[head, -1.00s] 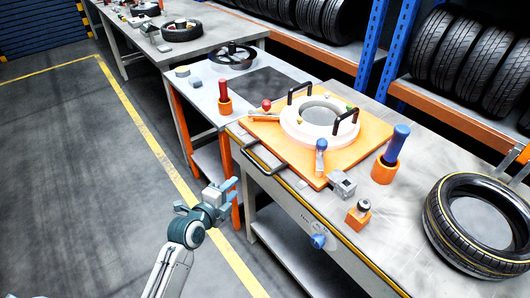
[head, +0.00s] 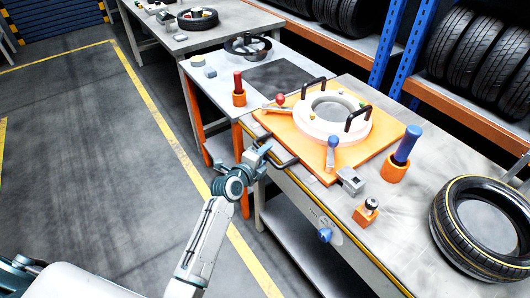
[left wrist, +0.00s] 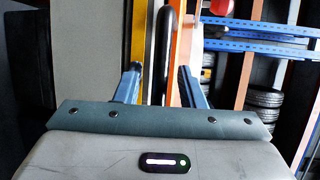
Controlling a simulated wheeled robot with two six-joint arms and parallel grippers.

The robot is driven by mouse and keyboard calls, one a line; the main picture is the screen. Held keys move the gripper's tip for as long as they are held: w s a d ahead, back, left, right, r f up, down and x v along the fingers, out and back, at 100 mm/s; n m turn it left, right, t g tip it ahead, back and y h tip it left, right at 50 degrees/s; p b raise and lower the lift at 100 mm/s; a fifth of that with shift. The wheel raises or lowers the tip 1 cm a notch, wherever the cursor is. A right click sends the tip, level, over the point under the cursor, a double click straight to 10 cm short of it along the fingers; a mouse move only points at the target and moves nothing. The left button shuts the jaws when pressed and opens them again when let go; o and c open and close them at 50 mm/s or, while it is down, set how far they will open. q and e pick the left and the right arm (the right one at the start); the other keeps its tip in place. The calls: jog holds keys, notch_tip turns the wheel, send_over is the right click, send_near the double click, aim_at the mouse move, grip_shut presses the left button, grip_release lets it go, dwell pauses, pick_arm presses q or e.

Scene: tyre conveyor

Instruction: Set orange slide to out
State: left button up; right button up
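The orange slide (head: 376,149) is a flat orange plate on the workbench, with a white ring (head: 300,125) that has two black handles on it. A black bar handle (head: 272,150) runs along the bench's front edge beside the plate. My left gripper (head: 262,157) is at this handle, in front of the bench. In the left wrist view, the dark handle (left wrist: 164,60) stands between the two blue fingers (left wrist: 160,85), with gaps on both sides, so the gripper is open. Whether it reaches around the bar is unclear. My right gripper is not seen.
A red-knobbed lever (head: 280,100) and a blue-knobbed lever (head: 331,150) sit on the plate. A blue-handled tool in an orange cup (head: 395,172) and a tyre (head: 445,225) stand to the right. The floor to the left is clear.

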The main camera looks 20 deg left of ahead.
pick_arm(q)
grip_shut()
jog(key=s+a+b, duration=0.4)
jog(key=s+a, duration=0.8)
jog(key=s, duration=0.3)
jog(key=shift+s, duration=0.2)
